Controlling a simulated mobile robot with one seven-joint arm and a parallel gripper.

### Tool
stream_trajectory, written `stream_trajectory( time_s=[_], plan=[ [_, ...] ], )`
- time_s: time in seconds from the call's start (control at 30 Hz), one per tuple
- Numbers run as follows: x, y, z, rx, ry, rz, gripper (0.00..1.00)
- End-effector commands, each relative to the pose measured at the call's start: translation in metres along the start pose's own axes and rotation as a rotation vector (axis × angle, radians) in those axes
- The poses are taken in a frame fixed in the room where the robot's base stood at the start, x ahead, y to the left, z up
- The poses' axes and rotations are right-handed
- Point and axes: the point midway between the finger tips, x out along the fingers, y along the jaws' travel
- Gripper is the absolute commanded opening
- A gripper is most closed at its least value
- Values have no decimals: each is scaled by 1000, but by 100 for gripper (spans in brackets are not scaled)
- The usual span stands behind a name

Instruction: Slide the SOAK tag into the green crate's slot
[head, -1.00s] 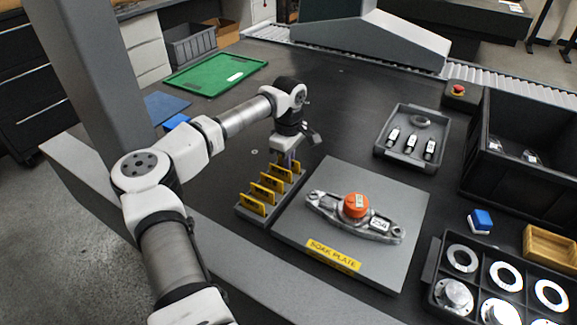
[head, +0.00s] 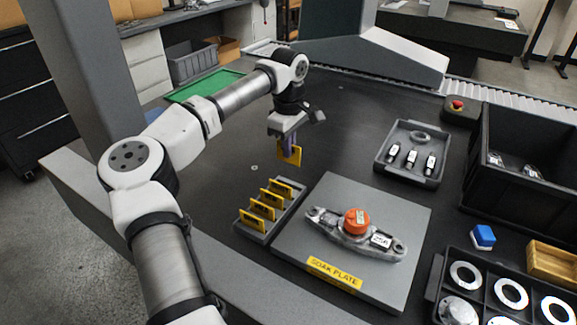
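My gripper (head: 287,148) is above the black table, behind the tag rack, pointing down. It is shut on a yellow tag (head: 294,155), which hangs clear of the rack; its lettering is too small to read. The grey tag rack (head: 262,232) stands left of the soak plate, with several yellow tags (head: 254,222) upright in it. No green crate with a slot can be made out. A flat green surface (head: 203,87) lies at the back left, partly behind my arm.
The grey soak plate (head: 410,215) carries a metal casting (head: 325,218) with an orange cap (head: 356,221). A grey tray (head: 382,168) with labelled parts and a black bin (head: 510,187) stand to the right. The table behind my gripper is clear.

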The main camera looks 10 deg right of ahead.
Motion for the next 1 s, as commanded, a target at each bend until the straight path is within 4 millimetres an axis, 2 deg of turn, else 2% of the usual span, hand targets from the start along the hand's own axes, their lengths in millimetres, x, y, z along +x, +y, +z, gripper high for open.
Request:
stream_trajectory(
  time_s=[0.03, 0.2, 0.4, 1.0],
  plan=[
    [-14, 1, 0, 0, 4, 4, 0],
    [-52, 0, 0, -1, 2, 3, 0],
    [-82, 0, 0, 0, 1, 2, 0],
    [-120, 0, 0, 0, 0, 0, 0]
  ],
)
